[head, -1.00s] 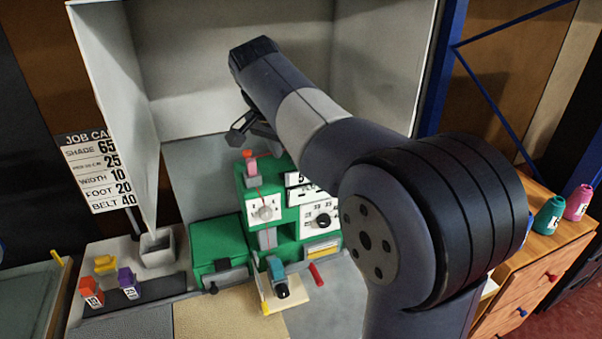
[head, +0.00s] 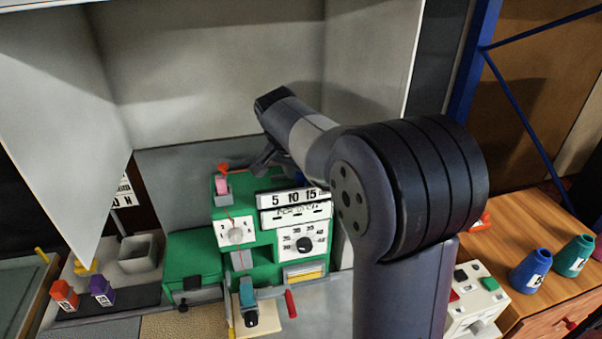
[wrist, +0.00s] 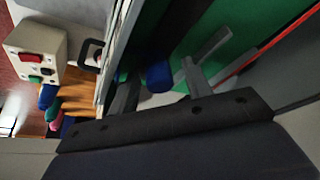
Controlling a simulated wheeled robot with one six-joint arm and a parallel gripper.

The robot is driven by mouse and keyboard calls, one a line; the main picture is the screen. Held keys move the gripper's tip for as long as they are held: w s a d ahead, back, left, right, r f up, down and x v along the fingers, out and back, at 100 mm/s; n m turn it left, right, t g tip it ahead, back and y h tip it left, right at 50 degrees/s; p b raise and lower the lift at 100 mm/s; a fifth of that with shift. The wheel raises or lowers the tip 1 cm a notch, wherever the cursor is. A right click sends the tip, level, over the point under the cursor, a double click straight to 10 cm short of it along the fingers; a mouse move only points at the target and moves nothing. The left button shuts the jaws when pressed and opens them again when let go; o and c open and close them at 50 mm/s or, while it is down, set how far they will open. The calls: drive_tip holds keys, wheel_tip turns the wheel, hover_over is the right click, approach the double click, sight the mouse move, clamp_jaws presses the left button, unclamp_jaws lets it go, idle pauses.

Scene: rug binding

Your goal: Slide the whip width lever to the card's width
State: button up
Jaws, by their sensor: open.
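The green machine (head: 200,250) stands in the grey booth. On its top right is a white scale plate (head: 285,198) marked 5, 10, 15. A small blue knob (head: 299,179), probably the whip width lever, shows just above the scale near 15, partly behind my arm. My gripper (head: 268,162) is open at the machine's top, one finger visible in the head view. In the wrist view the blue knob (wrist: 159,77) appears between the open fingers; I cannot tell whether they touch it. The job card (head: 123,192) is mostly hidden behind the booth's side panel.
A red pointer and pink spool (head: 222,184) stand at the machine's top left, near my gripper. Dials and a red handle (head: 290,303) are on its front. A control box (head: 475,298) and cones (head: 530,270) stand right. The booth's back wall (head: 240,70) is close behind.

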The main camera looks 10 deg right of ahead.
drive_tip(key=shift+c, duration=0.5)
clamp_jaws()
